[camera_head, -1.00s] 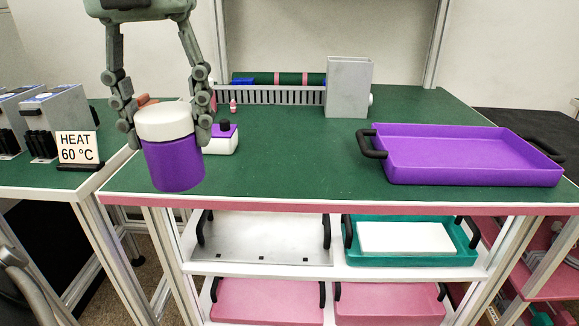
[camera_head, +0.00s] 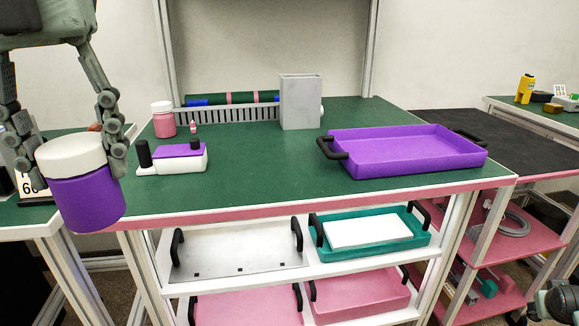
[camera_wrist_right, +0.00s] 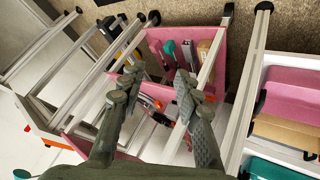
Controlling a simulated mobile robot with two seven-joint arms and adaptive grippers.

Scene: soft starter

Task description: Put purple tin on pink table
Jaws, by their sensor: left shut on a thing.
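The purple tin (camera_head: 88,203), with a white lid, is upright and held in the air in the head view at the left. My left gripper (camera_head: 70,158) is shut on it, with one finger on each side near the lid. The pink table (camera_head: 265,172) has a green top and a pink front edge. The tin hangs before the table's front left corner, covering part of the gap to the neighbouring table. My right gripper (camera_wrist_right: 155,95) is open and empty in the right wrist view, above lower shelves.
On the table are a purple tray (camera_head: 405,154), a grey box (camera_head: 301,103), a pink jar (camera_head: 163,122) and a white-purple device (camera_head: 180,158). The front middle of the top is clear. Trays fill the shelves below. A dark table (camera_head: 490,138) stands at the right.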

